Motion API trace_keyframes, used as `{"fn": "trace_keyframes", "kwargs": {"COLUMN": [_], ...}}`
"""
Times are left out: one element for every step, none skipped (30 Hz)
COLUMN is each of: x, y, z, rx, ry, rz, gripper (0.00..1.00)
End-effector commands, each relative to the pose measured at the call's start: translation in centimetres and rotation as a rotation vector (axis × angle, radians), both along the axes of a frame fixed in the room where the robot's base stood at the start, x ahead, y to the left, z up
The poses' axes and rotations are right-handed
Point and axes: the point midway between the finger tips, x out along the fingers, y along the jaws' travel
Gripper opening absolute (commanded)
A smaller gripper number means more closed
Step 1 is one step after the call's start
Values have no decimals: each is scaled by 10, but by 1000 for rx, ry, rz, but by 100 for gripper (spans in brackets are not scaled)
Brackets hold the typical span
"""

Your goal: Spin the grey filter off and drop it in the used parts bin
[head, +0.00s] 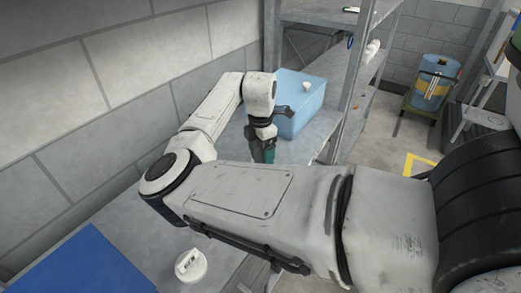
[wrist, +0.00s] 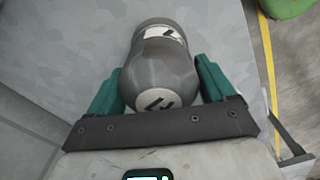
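The grey filter (wrist: 165,68) is in the wrist view, a rounded grey body with white patches bearing dark marks. It lies between the two green fingers of my gripper (wrist: 160,75), which look pressed to its sides with no clear gap. In the head view my gripper (head: 263,153) points down over the bench, just left of a light blue bin (head: 308,120); the filter is hidden there. The bin stands on the bench with a small white object (head: 306,86) at it. I see no label on the bin.
A white round part (head: 190,265) lies on the bench (head: 125,225) near a blue mat (head: 80,268). A metal shelf post (head: 351,85) rises right of the bin. A block wall runs behind.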

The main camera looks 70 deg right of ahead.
Motion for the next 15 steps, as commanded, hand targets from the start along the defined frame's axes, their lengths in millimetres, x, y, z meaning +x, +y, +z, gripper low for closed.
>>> {"fn": "trace_keyframes", "kwargs": {"x": [0, 0, 0, 0, 0, 0, 0, 0, 0, 0, 0, 0, 0, 0, 0], "y": [0, 0, 0, 0, 0, 0, 0, 0, 0, 0, 0, 0, 0, 0, 0], "z": [0, 0, 0, 0, 0, 0, 0, 0, 0, 0, 0, 0, 0, 0, 0], "rx": [0, 0, 0, 0, 0, 0, 0, 0, 0, 0, 0, 0, 0, 0, 0], "ry": [0, 0, 0, 0, 0, 0, 0, 0, 0, 0, 0, 0, 0, 0, 0], "rz": [0, 0, 0, 0, 0, 0, 0, 0, 0, 0, 0, 0, 0, 0, 0], "gripper": [78, 75, 71, 68, 66, 62, 59, 56, 52, 49, 46, 43, 40, 37, 34]}}
